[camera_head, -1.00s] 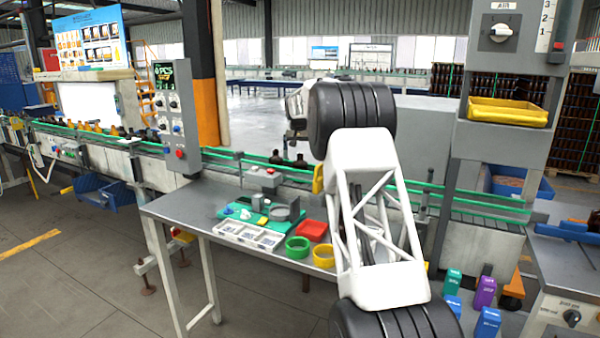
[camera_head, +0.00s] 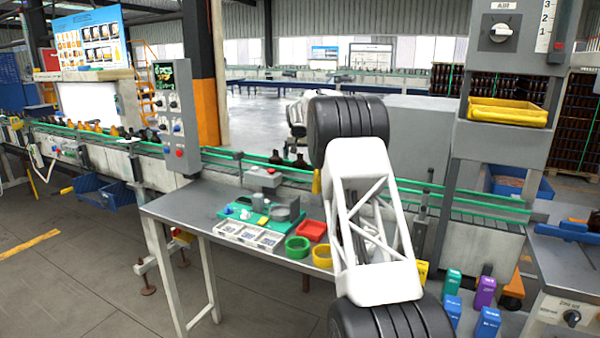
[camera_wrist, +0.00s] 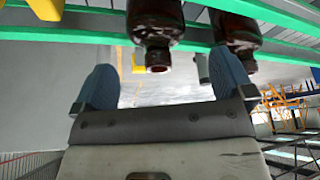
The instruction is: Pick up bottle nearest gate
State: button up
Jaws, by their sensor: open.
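My gripper (camera_wrist: 163,78) is open, with its two blue fingers apart. The wrist view is upside down. In it a dark amber bottle (camera_wrist: 155,28) hangs neck-down in the picture, its mouth between the fingers; I cannot tell how far off it is. A second amber bottle (camera_wrist: 237,36) is right of it, behind the right finger's line. In the head view two dark bottles, one at left (camera_head: 275,158) and one at right (camera_head: 300,161), stand upright on the conveyor. A yellow piece (camera_head: 316,183), perhaps the gate, is beside my arm. My arm hides the belt to its right.
Green guide rails (camera_head: 225,153) run along the conveyor. A control box (camera_head: 174,110) stands at left. More bottles (camera_head: 98,127) are farther left.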

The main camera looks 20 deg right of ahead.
aim_at(300, 159)
jog(key=shift+f, duration=0.15)
jog(key=shift+x, duration=2.45)
jog(key=shift+w+d, duration=0.1)
jog(key=shift+d, duration=0.05)
jog(key=c, duration=1.1)
jog(key=shift+o, duration=0.2)
jog(key=shift+r, duration=5.1)
